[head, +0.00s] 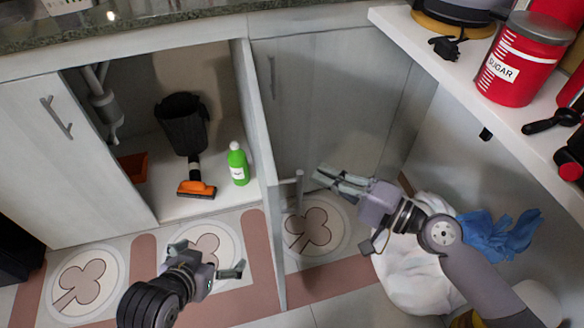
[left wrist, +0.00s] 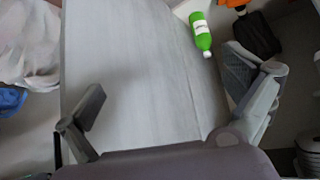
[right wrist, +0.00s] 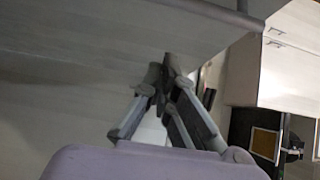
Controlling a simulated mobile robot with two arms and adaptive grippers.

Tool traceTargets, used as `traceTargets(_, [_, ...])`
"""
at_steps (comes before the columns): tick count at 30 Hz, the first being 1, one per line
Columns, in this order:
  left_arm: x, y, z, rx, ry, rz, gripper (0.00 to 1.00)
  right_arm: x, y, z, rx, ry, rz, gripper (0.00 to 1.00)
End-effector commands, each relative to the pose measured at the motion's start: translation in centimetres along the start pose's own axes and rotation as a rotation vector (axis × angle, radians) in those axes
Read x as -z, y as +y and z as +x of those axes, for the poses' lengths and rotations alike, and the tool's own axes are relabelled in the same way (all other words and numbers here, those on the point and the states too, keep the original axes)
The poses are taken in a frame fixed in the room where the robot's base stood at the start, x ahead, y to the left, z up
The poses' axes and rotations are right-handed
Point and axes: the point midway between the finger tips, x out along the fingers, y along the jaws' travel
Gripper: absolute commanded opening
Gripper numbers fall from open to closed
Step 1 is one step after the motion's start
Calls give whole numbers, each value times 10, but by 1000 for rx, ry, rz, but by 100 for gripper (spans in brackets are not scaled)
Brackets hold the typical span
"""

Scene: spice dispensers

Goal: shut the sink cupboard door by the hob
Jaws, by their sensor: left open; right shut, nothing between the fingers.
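The sink cupboard door (head: 258,140) stands wide open, seen nearly edge-on in the head view. Its bar handle (head: 299,188) is on the right-hand face. A pale door panel (left wrist: 135,75) fills the middle of the left wrist view. My left gripper (head: 215,258) is open and empty, low on the cupboard-interior side of the door; its spread fingers also show in the left wrist view (left wrist: 170,110). My right gripper (head: 325,177) is shut and empty, just right of the handle. Its closed fingers show in the right wrist view (right wrist: 168,72); contact with the door cannot be told.
A shelf with a red sugar tin (head: 524,60) overhangs at right. A white bag (head: 415,275) and blue cloth (head: 497,236) lie below it.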

Motion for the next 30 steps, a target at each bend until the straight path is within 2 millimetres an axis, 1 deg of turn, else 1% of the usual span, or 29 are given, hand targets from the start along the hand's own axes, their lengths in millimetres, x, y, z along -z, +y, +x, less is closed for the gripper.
traceTargets(1, [-9, -1, -4, 3, -51, -1, 100, 0, -4, 10, 3, -2, -2, 0])
traceTargets(6, [-44, -6, -16, 12, -218, -6, 100, -2, -3, 37, 2, -2, -2, 0])
traceTargets(9, [-62, -8, -25, 17, -307, -8, 100, -9, -2, 41, 0, -1, 1, 0])
traceTargets(13, [-80, -9, -35, 21, -395, -12, 100, -15, -2, 47, 0, -1, -1, 0])
traceTargets(15, [-80, -10, -40, 21, -413, -12, 100, -22, -3, 54, 1, -1, 1, 0])
traceTargets(19, [-83, -10, -44, 22, -434, -13, 100, -27, -2, 59, 1, -1, 0, 0])
traceTargets(30, [-84, -10, -44, 22, -438, -13, 100, -29, 0, 61, 0, 0, -1, 0])
